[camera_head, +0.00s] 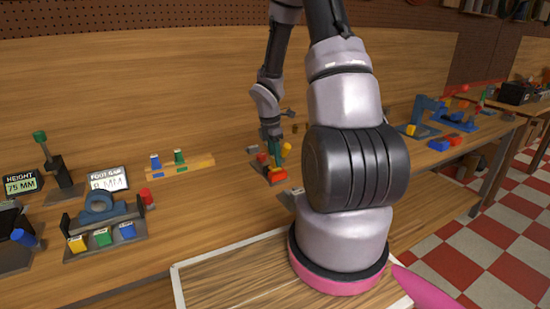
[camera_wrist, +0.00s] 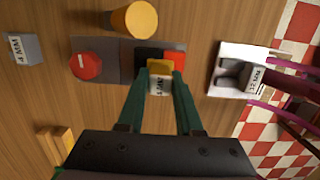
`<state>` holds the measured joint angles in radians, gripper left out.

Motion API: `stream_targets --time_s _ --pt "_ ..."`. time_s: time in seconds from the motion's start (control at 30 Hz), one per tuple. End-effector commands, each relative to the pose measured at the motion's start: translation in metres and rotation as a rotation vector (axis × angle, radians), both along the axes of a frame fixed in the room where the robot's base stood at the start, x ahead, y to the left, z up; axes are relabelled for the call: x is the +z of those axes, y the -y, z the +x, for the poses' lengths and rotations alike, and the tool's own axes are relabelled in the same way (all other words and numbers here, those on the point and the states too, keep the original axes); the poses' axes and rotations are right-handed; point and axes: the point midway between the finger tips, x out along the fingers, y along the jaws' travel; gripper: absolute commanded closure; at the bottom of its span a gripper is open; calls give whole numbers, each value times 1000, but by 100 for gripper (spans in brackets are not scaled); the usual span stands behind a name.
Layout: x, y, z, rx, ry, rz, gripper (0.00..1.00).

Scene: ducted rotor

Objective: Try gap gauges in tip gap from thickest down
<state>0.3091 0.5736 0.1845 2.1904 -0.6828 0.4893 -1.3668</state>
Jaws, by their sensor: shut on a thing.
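In the wrist view my gripper (camera_wrist: 160,75) has its green fingers shut on a small yellow-topped gauge (camera_wrist: 160,66) with a white label ending in MM; its number is hard to read. The gauge is over or against a grey plate (camera_wrist: 112,50) carrying a dark block (camera_wrist: 148,50) and an orange-red block (camera_wrist: 174,60). Whether it touches them or sits in a gap, I cannot tell. A red knob (camera_wrist: 86,66) is at the plate's left end. In the head view my gripper (camera_head: 271,140) is above the red and orange parts (camera_head: 275,177), small and partly hidden.
A yellow cylinder (camera_wrist: 134,20) stands close beside the plate. A grey block labelled 4 MM (camera_wrist: 22,49) lies left; a white-framed holder (camera_wrist: 226,82) is right. A wooden rack (camera_head: 196,164) and a fixture with coloured blocks (camera_head: 105,246) stand left. Bare bench lies between.

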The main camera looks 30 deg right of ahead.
Motion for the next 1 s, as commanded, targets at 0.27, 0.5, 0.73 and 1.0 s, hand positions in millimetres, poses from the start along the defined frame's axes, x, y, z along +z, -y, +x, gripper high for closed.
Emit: stream_targets --time_s 0.27,0.5,0.73,1.0 --pt "8 1 0 -3 1 0 100" --pt "23 0 0 -1 1 0 100" --pt "36 0 0 -1 1 0 100" --pt "53 1 1 -1 2 -1 100"
